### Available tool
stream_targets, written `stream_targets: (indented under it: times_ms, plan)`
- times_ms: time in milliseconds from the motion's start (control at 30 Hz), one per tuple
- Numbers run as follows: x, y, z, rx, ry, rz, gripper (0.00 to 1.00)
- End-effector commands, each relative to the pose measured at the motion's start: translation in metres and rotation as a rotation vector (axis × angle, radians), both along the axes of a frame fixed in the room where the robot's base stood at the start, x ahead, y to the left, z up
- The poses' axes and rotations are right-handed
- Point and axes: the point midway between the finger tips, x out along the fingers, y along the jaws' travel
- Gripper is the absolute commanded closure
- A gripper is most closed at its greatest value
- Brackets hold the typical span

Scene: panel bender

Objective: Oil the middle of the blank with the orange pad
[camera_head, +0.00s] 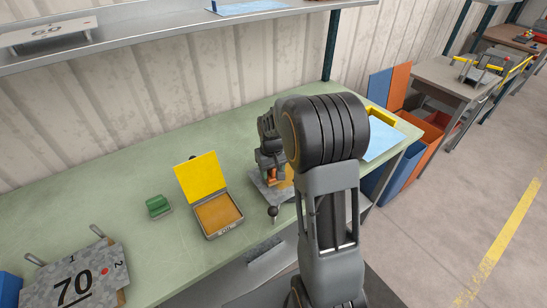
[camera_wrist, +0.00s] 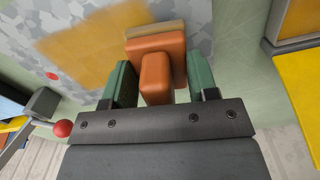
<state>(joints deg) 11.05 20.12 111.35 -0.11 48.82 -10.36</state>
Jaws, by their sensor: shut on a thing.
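My gripper (camera_wrist: 157,75) is shut on the orange pad (camera_wrist: 155,62), with one green finger on each side of it. The pad has a tan underside layer. It is over the grey speckled blank (camera_wrist: 200,18); I cannot tell whether it touches. An amber, shiny-looking patch (camera_wrist: 85,45) covers part of the blank beside the pad. In the head view the pad (camera_head: 272,175) shows small and orange below my gripper (camera_head: 271,165), over the blank (camera_head: 262,190). My arm hides part of the blank there.
An open tin (camera_head: 211,234) with a yellow lid (camera_head: 200,176) and amber inside stands left of the blank. A green block (camera_head: 158,206) is farther left. A plate marked 70 (camera_head: 72,288) lies front left. A red-knobbed lever (camera_wrist: 62,128) is near the blank. A light blue sheet (camera_head: 383,138) lies right.

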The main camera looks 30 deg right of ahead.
Motion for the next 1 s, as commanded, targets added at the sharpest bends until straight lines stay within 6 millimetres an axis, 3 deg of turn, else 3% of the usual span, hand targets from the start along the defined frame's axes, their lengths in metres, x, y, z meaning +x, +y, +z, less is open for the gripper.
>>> stream_targets:
  times_ms: [33, 600, 1000]
  plan:
    - [0.001, 0.0, 0.015, -0.001, -0.006, 0.0, 0.69]
    - [0.002, 0.002, 0.065, -0.001, -0.006, 0.006, 0.69]
    - [0.002, 0.002, 0.07, -0.001, -0.006, 0.006, 0.69]
